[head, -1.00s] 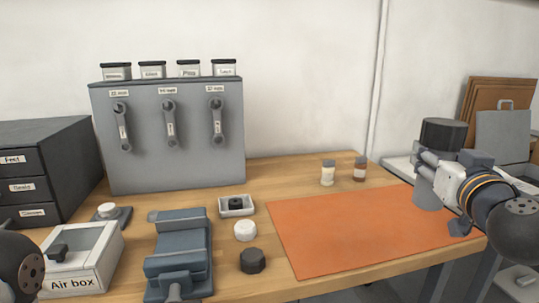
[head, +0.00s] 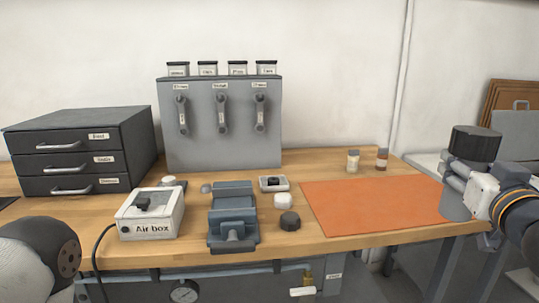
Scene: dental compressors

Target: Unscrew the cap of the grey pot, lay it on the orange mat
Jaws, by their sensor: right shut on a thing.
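The grey pot (head: 456,206) is at the right, in front of the orange mat's right end. Its wide black cap (head: 475,143) sits on top. My right gripper (head: 457,178) is shut on the pot just below the cap, hiding part of its side. Whether the pot rests on anything is unclear. The orange mat (head: 370,212) lies flat and bare on the right part of the wooden bench. Part of my left arm shows at the lower left; its gripper is out of view.
On the bench stand an air box (head: 150,215), a blue-grey vise (head: 233,215), a white round piece (head: 283,201), a black knob (head: 289,221) and a small tray (head: 274,184). Two small bottles (head: 353,161) stand behind the mat. A drawer unit (head: 80,150) and grey panel (head: 222,125) stand behind.

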